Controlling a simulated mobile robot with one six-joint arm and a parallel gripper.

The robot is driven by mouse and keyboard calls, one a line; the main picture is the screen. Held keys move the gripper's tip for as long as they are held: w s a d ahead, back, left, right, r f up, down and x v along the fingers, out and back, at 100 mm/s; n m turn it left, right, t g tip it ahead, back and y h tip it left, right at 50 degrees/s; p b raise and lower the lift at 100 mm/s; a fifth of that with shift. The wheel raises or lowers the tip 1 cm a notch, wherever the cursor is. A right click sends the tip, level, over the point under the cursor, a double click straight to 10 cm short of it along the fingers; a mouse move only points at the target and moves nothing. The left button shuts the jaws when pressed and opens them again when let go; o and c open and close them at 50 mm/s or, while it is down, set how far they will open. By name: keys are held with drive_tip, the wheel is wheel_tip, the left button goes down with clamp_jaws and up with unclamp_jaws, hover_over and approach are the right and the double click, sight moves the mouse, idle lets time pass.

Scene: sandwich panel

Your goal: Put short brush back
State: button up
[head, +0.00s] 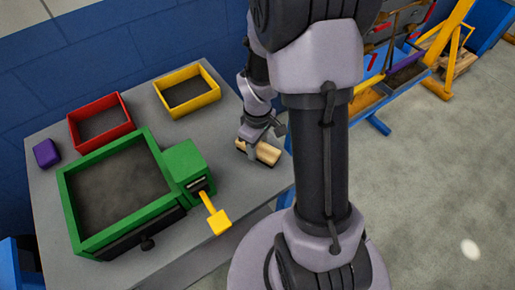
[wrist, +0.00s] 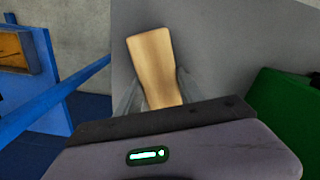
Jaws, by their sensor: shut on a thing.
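The short brush (head: 268,150), a pale wooden block with a dark underside, is at the right edge of the grey table top. In the wrist view its wooden back (wrist: 152,62) lies between the two fingers. My gripper (head: 254,146) points down and is shut on the brush. Whether the brush touches the table cannot be told. Part of it is hidden behind the fingers in the head view.
On the grey table (head: 225,120) stand a green box (head: 120,152) with a yellow-handled part (head: 217,218), a red tray (head: 84,135), a yellow tray (head: 200,101) and a purple block (head: 47,153). A blue-framed rack (head: 379,125) stands at the upper right. Open floor lies right.

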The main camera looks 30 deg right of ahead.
drive_tip(key=o, duration=1.5)
drive_tip(key=shift+c, duration=0.2)
wheel_tip(320, 180, up, 12)
drive_tip(key=p, duration=0.6)
wheel_tip(320, 180, up, 4)
drive_tip(key=r+m+t, duration=0.1)
hover_over(258, 145)
drive_tip(key=a, duration=0.2)
drive_tip(key=s+a+r+m+t+y, duration=0.2)
drive_tip(key=s+a+r+m+t, duration=0.2)
drive_tip(key=s+a+r+m, duration=0.4)
drive_tip(key=s+a+r, duration=0.3)
drive_tip(key=a+r, duration=0.2)
drive_tip(key=shift+s+r+t, duration=0.15)
drive_tip(key=shift+s+t, duration=0.05)
drive_tip(key=shift+t, duration=0.2)
drive_tip(key=shift+d, duration=0.1)
